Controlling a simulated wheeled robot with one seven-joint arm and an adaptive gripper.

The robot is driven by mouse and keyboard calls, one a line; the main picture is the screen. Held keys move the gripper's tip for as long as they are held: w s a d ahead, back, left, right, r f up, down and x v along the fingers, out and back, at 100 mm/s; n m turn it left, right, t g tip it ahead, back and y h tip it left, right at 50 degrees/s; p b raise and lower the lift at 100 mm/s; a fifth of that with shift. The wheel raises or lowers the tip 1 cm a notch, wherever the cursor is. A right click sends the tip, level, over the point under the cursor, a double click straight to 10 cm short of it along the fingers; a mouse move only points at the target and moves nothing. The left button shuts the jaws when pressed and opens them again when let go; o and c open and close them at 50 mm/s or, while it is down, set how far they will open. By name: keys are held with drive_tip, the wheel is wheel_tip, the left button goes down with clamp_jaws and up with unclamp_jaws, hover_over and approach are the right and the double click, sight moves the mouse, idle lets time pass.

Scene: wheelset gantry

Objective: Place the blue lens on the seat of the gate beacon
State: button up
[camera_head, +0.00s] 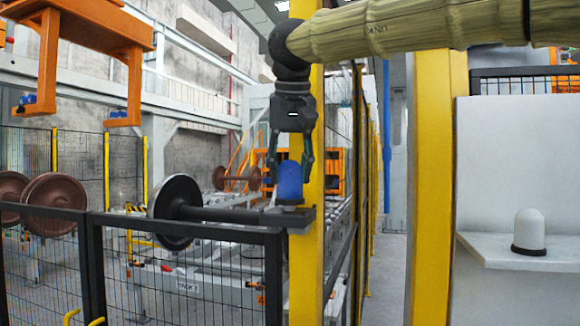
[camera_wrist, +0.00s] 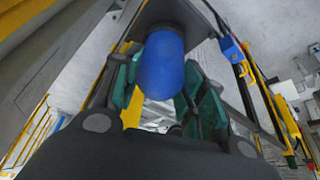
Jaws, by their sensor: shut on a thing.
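The blue lens (camera_head: 290,181) is a domed cylinder, upright between the fingers of my gripper (camera_head: 290,170), which points straight down. In the wrist view the lens (camera_wrist: 163,65) is between the green finger pads of my gripper (camera_wrist: 160,85).
A white domed lens (camera_head: 529,230) with a black base ring stands on a white shelf (camera_head: 480,245) at the right. The yellow post (camera_head: 305,275) is right by my gripper. A dark mesh fence (camera_head: 190,270) and a wheelset (camera_head: 176,210) are at the left.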

drive_tip(key=shift+f, duration=0.5)
drive_tip(key=shift+f, duration=0.1)
drive_tip(key=o, duration=1.1)
drive_tip(key=shift+c, duration=0.2)
drive_tip(key=b+v, duration=0.2)
drive_tip(key=v, duration=1)
drive_tip(key=shift+w, duration=0.15)
